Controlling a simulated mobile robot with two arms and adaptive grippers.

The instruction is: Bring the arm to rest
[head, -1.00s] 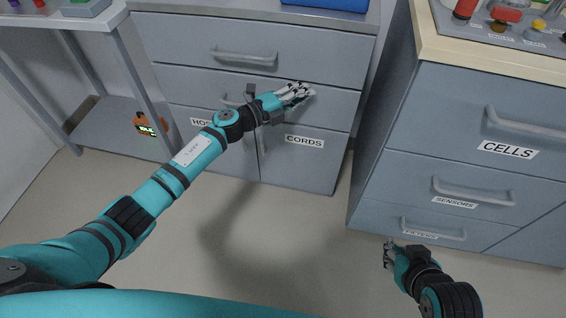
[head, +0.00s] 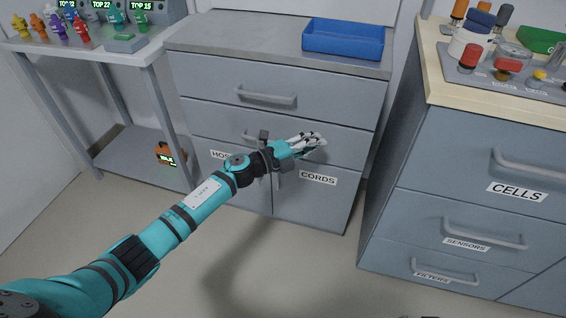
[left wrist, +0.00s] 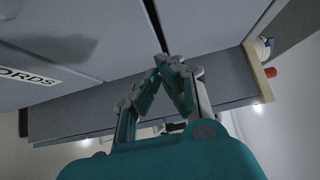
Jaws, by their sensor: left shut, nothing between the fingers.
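My left arm reaches in from the left in the head view. Its gripper (head: 312,142) is shut and empty, in front of the grey drawer cabinet near the CORDS label (head: 318,178). The left wrist view shows the same gripper (left wrist: 172,62) with its fingertips together and grey cabinet fronts beyond. I cannot tell whether it touches the cabinet. My right gripper is not clearly in view; only a dark sliver shows at the bottom edge of the head view.
A blue tray (head: 343,41) sits on the grey cabinet (head: 230,42). A wooden-topped cabinet (head: 450,150) with CELLS, SENSORS and FILTERS drawers stands at right. A side table (head: 150,50) with coloured connectors stands at left, an orange device (head: 168,155) on its shelf. Floor between is clear.

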